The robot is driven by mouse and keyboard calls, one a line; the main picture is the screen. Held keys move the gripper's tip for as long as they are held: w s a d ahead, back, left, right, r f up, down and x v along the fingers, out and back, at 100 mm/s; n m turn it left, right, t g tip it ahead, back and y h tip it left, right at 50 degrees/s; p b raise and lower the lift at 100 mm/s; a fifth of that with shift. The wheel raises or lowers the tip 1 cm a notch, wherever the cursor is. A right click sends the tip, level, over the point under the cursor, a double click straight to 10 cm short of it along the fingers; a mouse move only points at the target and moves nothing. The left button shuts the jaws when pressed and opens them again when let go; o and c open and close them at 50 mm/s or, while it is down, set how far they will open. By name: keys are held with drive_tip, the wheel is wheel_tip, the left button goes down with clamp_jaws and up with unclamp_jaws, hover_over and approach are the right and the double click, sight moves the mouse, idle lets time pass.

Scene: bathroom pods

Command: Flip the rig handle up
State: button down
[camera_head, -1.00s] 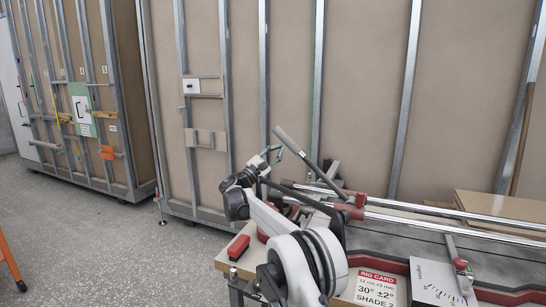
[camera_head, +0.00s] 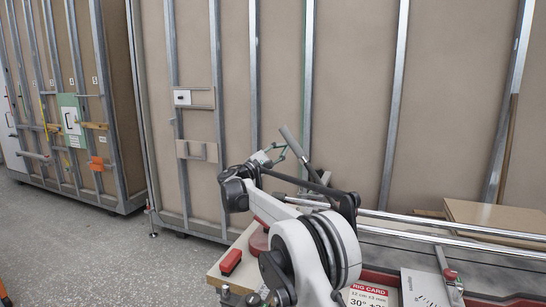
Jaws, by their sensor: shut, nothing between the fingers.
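The rig handle (camera_head: 292,141) is a grey lever with a thick grip end. It tilts up and to the left from the rig, and its lower end is hidden behind my arm. My gripper (camera_head: 284,153) is small in the picture, beside the handle just below its grip end. Its fingers look shut with nothing held. I cannot tell whether they touch the lever. The rig (camera_head: 440,238) has two long chrome rails running right.
A red block (camera_head: 231,261) lies on the bench's left corner. A rig card (camera_head: 368,296) and a white dial plate (camera_head: 425,288) are at the front. A brown board (camera_head: 490,215) lies behind the rails. Framed pod walls (camera_head: 350,80) stand behind; open floor (camera_head: 110,250) is left.

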drive_tip(key=s+d+r+m+g+p, duration=0.1)
drive_tip(key=s+d+r+m, duration=0.1)
drive_tip(key=d, duration=0.4)
drive_tip(key=s+d+r+m+g+y+p, duration=0.1)
drive_tip(key=s+d+r+m+g, duration=0.1)
drive_tip(key=d, duration=0.5)
drive_tip(key=s+d+r+m+g+p, duration=0.1)
drive_tip(key=s+d+r+m, duration=0.1)
drive_tip(key=d+r, duration=0.3)
drive_tip(key=shift+d+m+y, duration=0.4)
drive_tip(key=shift+d+m, duration=0.5)
drive_tip(key=shift+d, duration=0.05)
drive_tip(key=shift+a, duration=0.1)
drive_tip(key=w+a+v, duration=0.1)
drive_tip(key=w+v, duration=0.1)
drive_tip(key=v, duration=1)
drive_tip(key=shift+a+f, duration=0.2)
drive_tip(key=shift+a, duration=0.5)
drive_tip(key=shift+s, duration=0.1)
